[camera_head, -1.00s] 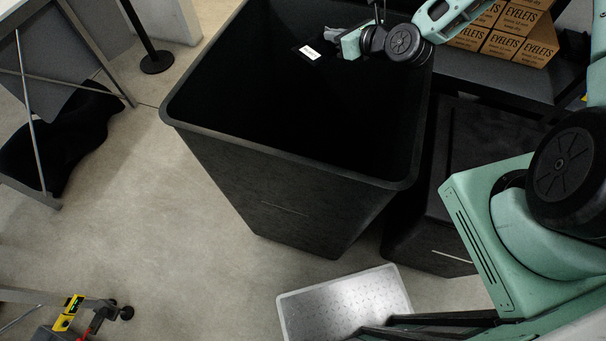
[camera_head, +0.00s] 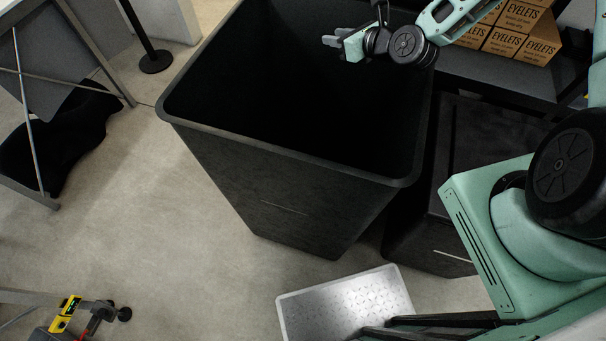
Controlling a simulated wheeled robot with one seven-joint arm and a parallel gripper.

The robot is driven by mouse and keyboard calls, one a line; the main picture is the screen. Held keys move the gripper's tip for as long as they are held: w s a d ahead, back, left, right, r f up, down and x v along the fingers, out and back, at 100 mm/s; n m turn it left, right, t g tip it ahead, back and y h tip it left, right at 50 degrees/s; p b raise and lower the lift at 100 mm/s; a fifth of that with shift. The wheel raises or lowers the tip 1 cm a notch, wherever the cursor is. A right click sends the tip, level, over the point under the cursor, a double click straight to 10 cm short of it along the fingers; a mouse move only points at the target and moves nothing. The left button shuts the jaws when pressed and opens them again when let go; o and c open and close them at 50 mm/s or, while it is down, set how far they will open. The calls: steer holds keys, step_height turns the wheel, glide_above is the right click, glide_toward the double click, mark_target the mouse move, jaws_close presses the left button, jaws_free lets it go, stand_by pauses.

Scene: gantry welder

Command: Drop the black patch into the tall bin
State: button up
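The tall black bin (camera_head: 270,180) stands open in the middle of the view, its dark inside mostly in shadow. My gripper (camera_head: 336,46) is over the bin's opening, toward the far right side, with its grey fingers pointing left. The fingers look apart and nothing shows between them. The black patch cannot be made out now; the bin's dark inside hides whatever lies in it.
A shelf with several cardboard EYELETS boxes (camera_head: 523,47) is at the upper right. A second, lower black bin (camera_head: 435,240) stands right of the tall one. A metal step (camera_head: 345,305) is in front. Open floor lies to the left.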

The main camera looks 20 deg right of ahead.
steer(key=p+v, duration=0.9)
steer(key=v, duration=0.7)
steer(key=shift+s+r+p, duration=0.15)
steer(key=shift+s+p, duration=0.05)
steer(key=shift+p, duration=0.15)
steer(key=shift+d, duration=0.1)
steer(key=s+a+f+n+g+h+b, duration=0.1)
steer(key=s+a+f+n+g+b, duration=0.25)
steer(key=n, duration=0.65)
steer(key=s+a+f+n+g+h+b, duration=0.15)
steer(key=a+n+g+b, duration=0.3)
steer(key=n, duration=0.55)
steer(key=s+a+r+n+g+h+b, duration=0.1)
steer(key=s+a+r+n+g+b, duration=0.1)
steer(key=s+n, duration=0.6)
steer(key=s+a+r+n+g+h+b, duration=0.2)
steer(key=s+a+r+n+b, duration=0.3)
steer(key=s+n, duration=0.4)
steer(key=shift+a+n+b, duration=0.45)
steer(key=shift+a+n, duration=0.35)
steer(key=shift+a, duration=0.35)
